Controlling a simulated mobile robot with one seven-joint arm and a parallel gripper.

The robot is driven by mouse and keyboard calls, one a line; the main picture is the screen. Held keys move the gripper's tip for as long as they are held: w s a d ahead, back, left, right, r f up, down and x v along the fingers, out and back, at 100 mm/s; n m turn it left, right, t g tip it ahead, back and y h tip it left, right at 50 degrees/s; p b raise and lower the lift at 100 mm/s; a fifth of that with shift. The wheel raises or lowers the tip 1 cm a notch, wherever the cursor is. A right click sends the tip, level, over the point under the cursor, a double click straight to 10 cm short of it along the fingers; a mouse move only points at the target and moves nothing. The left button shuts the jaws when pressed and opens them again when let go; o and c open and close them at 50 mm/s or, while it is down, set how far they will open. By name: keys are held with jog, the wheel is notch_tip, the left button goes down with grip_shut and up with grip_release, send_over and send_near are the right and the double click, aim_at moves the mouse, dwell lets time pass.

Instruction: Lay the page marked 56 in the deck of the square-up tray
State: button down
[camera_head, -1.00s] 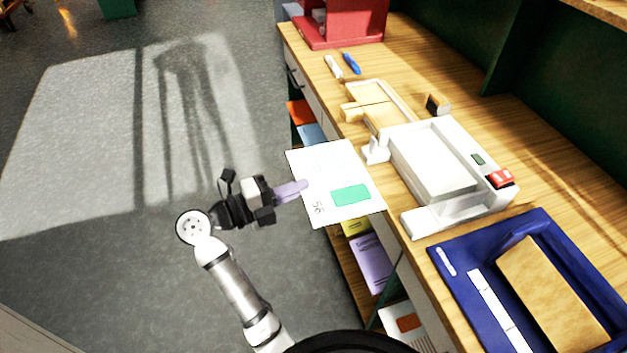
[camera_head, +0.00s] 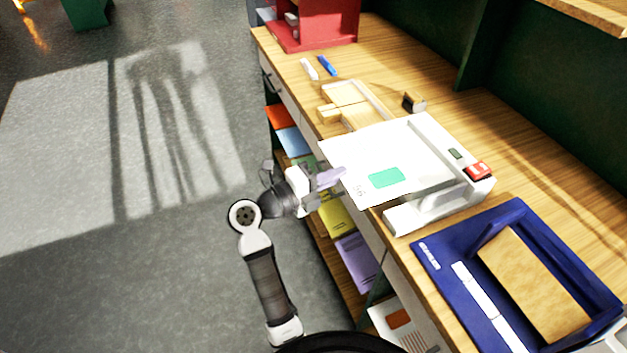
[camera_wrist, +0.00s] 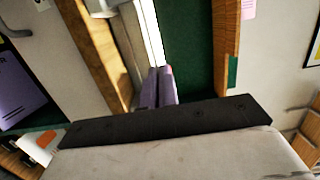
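The page marked 56 (camera_head: 375,150) is a white sheet with a green rectangle. My gripper (camera_head: 338,176) has lavender fingers shut on its left edge, beside the number. The page extends over the white square-up tray (camera_head: 415,218) in the head view and hides most of its deck. I cannot tell whether the page touches the deck. The tray has a raised right side with a red switch (camera_head: 478,170). In the wrist view the fingers of my gripper (camera_wrist: 160,72) are close together, with a bright white strip just beyond them.
A blue board (camera_head: 440,288) with a wooden block (camera_head: 535,285) lies nearer on the wooden bench. A wooden tray (camera_head: 373,97), two pens and a red machine (camera_head: 325,25) stand farther back. Shelves with coloured papers are below the bench edge. Open floor lies left.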

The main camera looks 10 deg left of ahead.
aim_at(374, 163)
jog(key=x, duration=0.6)
jog(key=s+d+x, duration=0.1)
jog(key=x, duration=0.2)
jog(key=shift+w+d, duration=0.1)
jog(key=shift+d, duration=0.15)
jog(key=shift+w+d+f+b, duration=0.15)
jog(key=shift+d+f+b, duration=0.05)
jog(key=shift+f, duration=0.2)
jog(key=shift+w+d+f+b, duration=0.1)
jog(key=shift+d+f+b, duration=0.1)
jog(key=shift+f, duration=0.25)
jog(key=shift+w+d+f, duration=0.1)
jog(key=shift+w+f, duration=0.05)
jog(key=shift+f, duration=0.4)
jog(key=c, duration=1.6)
grip_release()
jog(key=b+v, duration=0.4)
jog(key=v, duration=1)
jog(key=shift+r, duration=0.1)
